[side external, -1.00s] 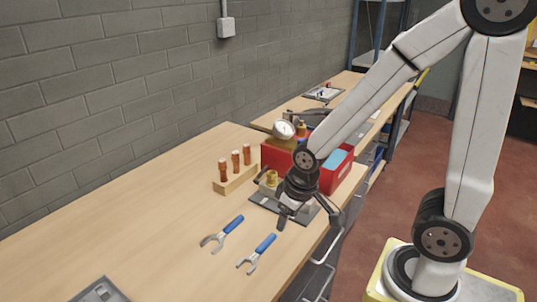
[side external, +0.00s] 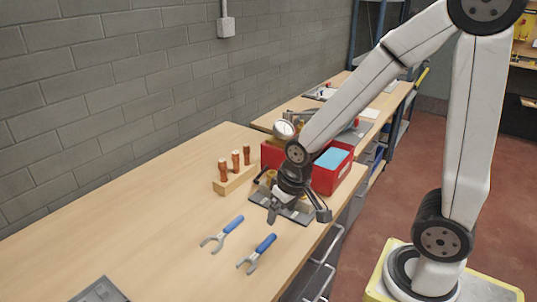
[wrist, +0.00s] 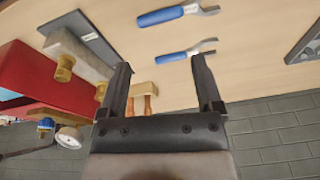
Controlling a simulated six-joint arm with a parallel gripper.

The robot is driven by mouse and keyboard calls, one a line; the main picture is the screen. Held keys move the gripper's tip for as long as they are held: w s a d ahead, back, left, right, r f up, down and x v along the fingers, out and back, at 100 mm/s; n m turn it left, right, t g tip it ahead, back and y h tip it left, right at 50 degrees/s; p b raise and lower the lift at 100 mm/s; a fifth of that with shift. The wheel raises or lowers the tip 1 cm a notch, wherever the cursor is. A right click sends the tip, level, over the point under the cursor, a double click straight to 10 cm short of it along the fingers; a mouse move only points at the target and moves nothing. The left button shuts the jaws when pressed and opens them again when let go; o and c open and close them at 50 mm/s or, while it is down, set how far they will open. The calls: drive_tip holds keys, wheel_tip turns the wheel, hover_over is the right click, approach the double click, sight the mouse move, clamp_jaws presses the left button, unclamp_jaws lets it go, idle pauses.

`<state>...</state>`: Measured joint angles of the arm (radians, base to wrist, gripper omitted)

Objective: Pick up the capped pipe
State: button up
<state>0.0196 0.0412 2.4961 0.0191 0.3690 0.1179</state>
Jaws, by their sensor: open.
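Three upright copper-coloured pipes (side external: 235,161) stand in a light wooden block (side external: 235,181) on the bench; I cannot tell which, if any, is capped. In the wrist view the wooden block (wrist: 145,87) and parts of the copper pipes (wrist: 148,104) show between and beyond the fingers. My gripper (side external: 298,212) is open, with nothing between its fingers, over the dark plate to the right of the pipes. It also shows in the wrist view (wrist: 160,63). Brass fittings (wrist: 64,68) on a grey block (wrist: 78,55) lie beside it, partly hidden by my gripper in the side view.
A red bin (side external: 333,177) stands behind my gripper, with a round gauge (side external: 283,130) near it. Two blue-handled wrenches (side external: 223,232) (side external: 258,253) lie in front. A grey tray (side external: 99,290) sits at the near edge. The left bench surface is clear.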

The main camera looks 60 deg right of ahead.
drive_tip(key=w+d+r+m, duration=0.1)
drive_tip(key=w+d+m, duration=0.2)
drive_tip(key=w+m, duration=0.55)
drive_tip(key=m+t+y, duration=0.1)
drive_tip(key=m, duration=2)
hover_over(234, 159)
drive_tip(key=s, duration=0.2)
drive_tip(key=shift+s+d+f, duration=0.2)
drive_tip(key=shift+d+f, duration=0.05)
drive_tip(key=shift+d, duration=0.1)
drive_tip(key=shift+w+d+m+t, duration=0.3)
drive_tip(key=shift+w+d+m, duration=0.25)
drive_tip(key=shift+m, duration=0.4)
drive_tip(key=shift+x, duration=1.3)
drive_tip(key=shift+s+f, duration=0.1)
drive_tip(key=shift+f, duration=0.1)
drive_tip(key=shift+x, duration=2.45)
clamp_jaws()
